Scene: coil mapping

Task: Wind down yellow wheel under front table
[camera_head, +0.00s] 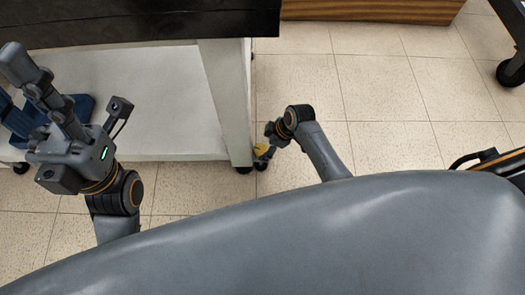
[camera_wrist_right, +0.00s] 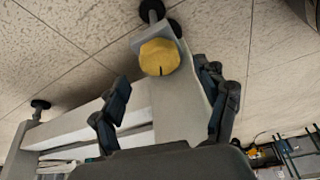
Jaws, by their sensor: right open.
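The yellow wheel (camera_wrist_right: 160,57) shows in the right wrist view, mounted at the foot of the table leg (camera_wrist_right: 176,101). In the head view the yellow wheel (camera_head: 262,150) is a small patch low beside the front table's leg (camera_head: 227,105). My right gripper (camera_wrist_right: 171,92) is open, with its two dark fingers spread either side of the leg; the yellow wheel is beyond the fingertips, between them in the picture. In the head view my right gripper (camera_head: 267,146) is small and close to the wheel. My left gripper (camera_head: 35,80) is raised at the left, over the table's lower shelf; its jaws are unclear.
The front table has a black top (camera_head: 140,22) and a white lower shelf (camera_head: 140,105). A blue object (camera_head: 82,108) is on the shelf at left. Tiled floor (camera_head: 390,120) is clear to the right. A black caster (camera_head: 510,73) stands at the far right.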

